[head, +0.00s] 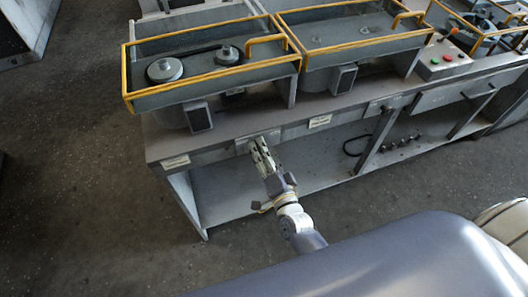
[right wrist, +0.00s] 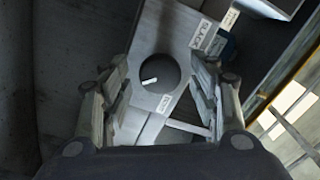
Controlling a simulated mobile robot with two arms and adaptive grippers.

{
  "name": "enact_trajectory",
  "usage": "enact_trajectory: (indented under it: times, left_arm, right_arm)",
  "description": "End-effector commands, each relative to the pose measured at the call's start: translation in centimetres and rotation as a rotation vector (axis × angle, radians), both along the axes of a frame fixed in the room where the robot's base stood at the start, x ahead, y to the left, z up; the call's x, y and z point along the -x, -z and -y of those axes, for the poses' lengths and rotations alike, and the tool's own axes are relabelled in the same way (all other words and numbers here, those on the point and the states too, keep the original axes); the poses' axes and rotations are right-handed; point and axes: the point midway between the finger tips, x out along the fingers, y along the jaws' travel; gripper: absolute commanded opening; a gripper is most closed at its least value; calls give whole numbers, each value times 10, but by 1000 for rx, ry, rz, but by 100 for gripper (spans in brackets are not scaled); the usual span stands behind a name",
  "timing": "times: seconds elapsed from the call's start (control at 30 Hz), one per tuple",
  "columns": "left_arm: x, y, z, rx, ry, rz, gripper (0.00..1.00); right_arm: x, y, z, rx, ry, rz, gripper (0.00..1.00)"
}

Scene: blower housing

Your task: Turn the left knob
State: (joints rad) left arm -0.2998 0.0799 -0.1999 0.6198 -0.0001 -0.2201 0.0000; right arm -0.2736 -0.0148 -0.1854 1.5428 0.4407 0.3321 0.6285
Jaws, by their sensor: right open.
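A round dark knob (right wrist: 158,75) with a white pointer mark sits on a grey panel (right wrist: 180,28) in the right wrist view. The mark points sideways and slightly tilted. My right gripper (right wrist: 160,90) is open, with one finger on each side of the knob; I cannot tell whether they touch it. In the head view my right gripper (head: 260,150) is at the front edge of the grey bench (head: 222,140), and the knob is not visible there. My left gripper is not in view.
Labels (right wrist: 200,34) are on the panel near the knob. A yellow-railed tray (head: 192,92) with two round pulleys stands on the bench above the gripper. A control box (head: 443,60) with coloured buttons is at the right. Open floor (head: 80,170) lies left.

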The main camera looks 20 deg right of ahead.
Motion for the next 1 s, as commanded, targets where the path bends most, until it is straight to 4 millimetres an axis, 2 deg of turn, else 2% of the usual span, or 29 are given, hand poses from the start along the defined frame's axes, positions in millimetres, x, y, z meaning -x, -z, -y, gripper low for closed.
enact_trajectory:
  times: [0.17,0.27,0.7,0.83,1.0]
  left_arm:
    - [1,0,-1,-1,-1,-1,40]
    - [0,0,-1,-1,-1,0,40]
    - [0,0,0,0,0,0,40]
    - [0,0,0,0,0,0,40]
    - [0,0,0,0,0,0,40]
  right_arm:
    - [3,0,1,0,0,0,55]
    - [13,1,1,1,0,-2,55]
    - [96,1,3,1,0,-4,55]
    - [111,0,3,0,-1,-2,55]
    - [120,0,4,0,0,1,55]
